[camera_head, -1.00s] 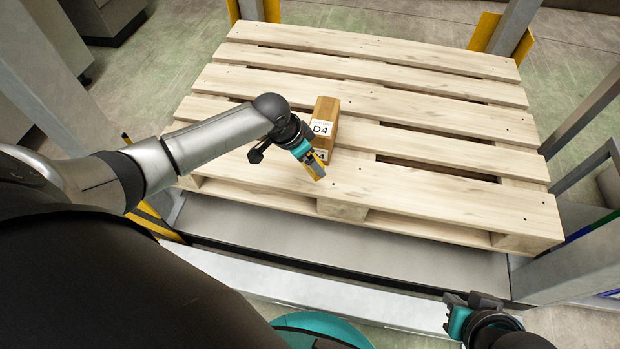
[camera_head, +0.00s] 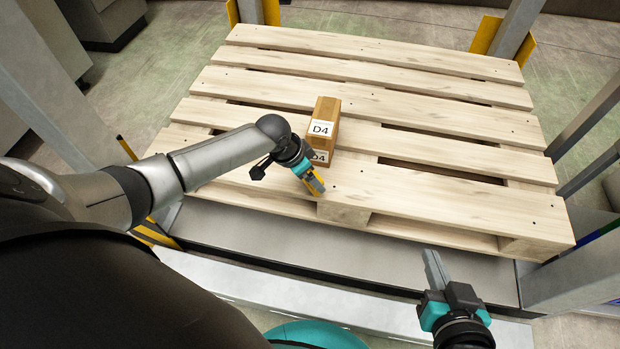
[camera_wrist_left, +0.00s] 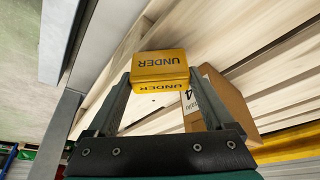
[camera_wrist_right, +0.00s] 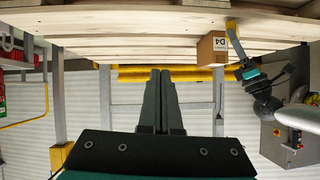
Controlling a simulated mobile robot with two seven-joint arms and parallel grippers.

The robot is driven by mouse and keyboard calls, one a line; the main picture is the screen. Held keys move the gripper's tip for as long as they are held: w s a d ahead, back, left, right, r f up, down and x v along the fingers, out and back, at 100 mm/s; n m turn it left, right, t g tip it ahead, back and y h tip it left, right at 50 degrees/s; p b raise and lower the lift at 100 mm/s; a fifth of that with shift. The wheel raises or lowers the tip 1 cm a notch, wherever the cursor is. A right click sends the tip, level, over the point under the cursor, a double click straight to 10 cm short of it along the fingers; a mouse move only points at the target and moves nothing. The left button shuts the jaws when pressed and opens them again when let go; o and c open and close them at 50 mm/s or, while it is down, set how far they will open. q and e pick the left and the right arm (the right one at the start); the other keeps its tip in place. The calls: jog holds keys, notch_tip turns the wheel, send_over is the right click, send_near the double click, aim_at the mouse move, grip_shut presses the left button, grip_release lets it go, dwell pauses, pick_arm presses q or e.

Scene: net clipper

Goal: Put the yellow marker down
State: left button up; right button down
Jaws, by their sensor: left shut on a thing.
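The yellow marker (camera_head: 316,184) is a small block with "UNDER" printed on its faces, as the left wrist view (camera_wrist_left: 160,66) shows. My left gripper (camera_head: 311,178) is shut on it, with one finger on each side. The marker is at the front edge of the wooden pallet (camera_head: 440,206), just in front of the cardboard box (camera_head: 324,120). I cannot tell whether it touches the boards. My right gripper (camera_head: 433,268) is empty in front of the pallet; its two fingers lie side by side in the right wrist view (camera_wrist_right: 160,95).
The cardboard box labelled D4 stands on the pallet close beside the left gripper. Grey posts (camera_head: 590,115) with yellow guards flank the pallet. Bare boards lie to the right of the box and behind it.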

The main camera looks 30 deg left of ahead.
pick_arm(q)
jog(key=shift+f, duration=0.55)
pick_arm(e)
jog(key=shift+w+a+r+t+y, duration=0.15)
jog(key=shift+a+r+t+y, duration=0.25)
jog(key=shift+a+t, duration=0.35)
jog(key=shift+d, duration=0.1)
pick_arm(q)
jog(key=shift+f+b, duration=0.15)
jog(key=shift+b, duration=0.15)
jog(key=o, duration=1.1)
